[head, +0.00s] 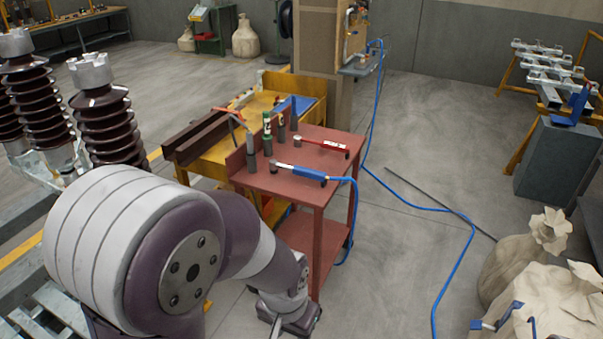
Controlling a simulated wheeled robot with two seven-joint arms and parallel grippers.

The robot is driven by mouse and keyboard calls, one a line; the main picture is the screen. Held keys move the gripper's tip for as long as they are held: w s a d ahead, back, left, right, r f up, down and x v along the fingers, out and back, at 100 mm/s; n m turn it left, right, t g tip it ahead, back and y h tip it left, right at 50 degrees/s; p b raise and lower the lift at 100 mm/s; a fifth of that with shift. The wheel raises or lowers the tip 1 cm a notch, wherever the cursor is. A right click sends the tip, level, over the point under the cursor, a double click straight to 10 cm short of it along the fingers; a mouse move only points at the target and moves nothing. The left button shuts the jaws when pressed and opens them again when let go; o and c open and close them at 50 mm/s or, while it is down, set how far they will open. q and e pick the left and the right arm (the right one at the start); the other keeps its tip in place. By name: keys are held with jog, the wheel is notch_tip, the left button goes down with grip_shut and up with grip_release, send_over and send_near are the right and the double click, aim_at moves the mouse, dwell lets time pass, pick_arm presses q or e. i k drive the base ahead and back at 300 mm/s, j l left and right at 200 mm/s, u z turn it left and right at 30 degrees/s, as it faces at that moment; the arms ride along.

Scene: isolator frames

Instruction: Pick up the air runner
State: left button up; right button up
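The air runner (310,173) appears to be the blue-handled tool with a silver head. It lies on its side near the front edge of the red cart's top (275,182), with a blue hose at its right end. My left arm comes in from the lower left. The end of that arm, with the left gripper (277,327), is at the bottom edge, below and in front of the cart and apart from the tool. Its fingers are mostly cut off, so its opening cannot be told. My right gripper is not in view.
A red-handled tool (325,145) lies behind the air runner. Several upright bottles and tools stand at the cart's left and back. A blue hose (461,240) runs down and across the floor. Pale sacks (540,300) are at lower right. Floor right of the cart is mostly open.

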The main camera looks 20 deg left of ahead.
aim_at(303, 171)
jog(key=u, duration=1.85)
jog(key=i+l+u, duration=0.1)
jog(key=i, duration=0.3)
jog(key=i+l, duration=0.1)
jog(key=i, duration=0.3)
jog(key=z, duration=1.3)
jog(key=i+l+u, duration=0.1)
jog(key=i+l, duration=1.4)
jog(key=i, duration=0.05)
